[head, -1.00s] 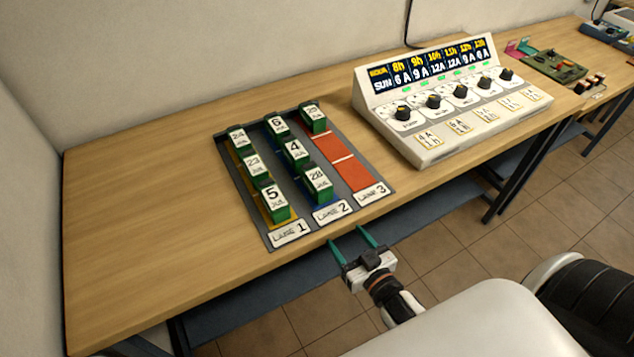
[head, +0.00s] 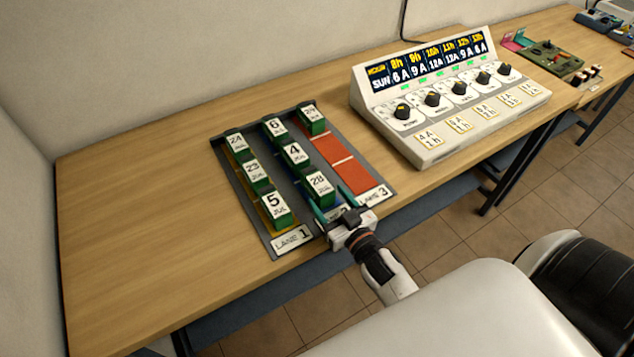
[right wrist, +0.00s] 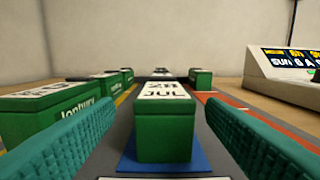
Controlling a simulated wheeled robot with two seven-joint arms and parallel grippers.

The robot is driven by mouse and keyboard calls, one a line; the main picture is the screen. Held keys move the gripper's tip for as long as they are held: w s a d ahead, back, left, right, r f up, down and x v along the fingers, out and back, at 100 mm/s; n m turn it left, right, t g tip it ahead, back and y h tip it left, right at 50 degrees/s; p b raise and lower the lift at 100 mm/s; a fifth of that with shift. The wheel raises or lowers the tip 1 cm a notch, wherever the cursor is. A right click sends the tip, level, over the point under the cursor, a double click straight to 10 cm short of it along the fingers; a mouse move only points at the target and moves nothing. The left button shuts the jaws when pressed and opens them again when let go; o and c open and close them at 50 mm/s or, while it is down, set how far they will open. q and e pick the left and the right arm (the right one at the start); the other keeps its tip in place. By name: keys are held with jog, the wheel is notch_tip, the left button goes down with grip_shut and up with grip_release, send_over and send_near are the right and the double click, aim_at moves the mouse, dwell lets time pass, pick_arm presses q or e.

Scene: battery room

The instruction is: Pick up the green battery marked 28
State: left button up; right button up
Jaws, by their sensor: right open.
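The green battery marked 28 (head: 319,187) stands upright at the front of lane 2 on the grey three-lane tray (head: 257,232), over a blue strip. In the right wrist view the same battery (right wrist: 166,125) shows its green front and white top label reading JUL. My right gripper (head: 331,203) is open, its two teal fingers on either side of this battery. In the right wrist view the fingers (right wrist: 166,140) flank the battery with a gap on both sides. The lane 2 label is mostly hidden by the gripper. My left gripper is out of view.
Battery 4 (head: 294,155) and battery 6 (head: 273,127) stand behind in lane 2. Battery 5 (head: 275,208) heads lane 1 on the left. Lane 3's red front slots (head: 345,168) are empty. A white control console (head: 450,100) stands right of the tray.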

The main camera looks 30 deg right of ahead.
aim_at(317, 180)
jog(key=shift+w, duration=0.5)
jog(key=w+p, duration=0.1)
jog(key=w, duration=0.4)
jog(key=shift+d+r+p, duration=0.1)
jog(key=shift+r+p, duration=0.05)
jog(key=shift+p, duration=0.2)
jog(key=shift+w, duration=0.3)
jog(key=shift+s, duration=0.1)
jog(key=shift+c, duration=0.5)
jog(key=c, duration=1.2)
grip_shut()
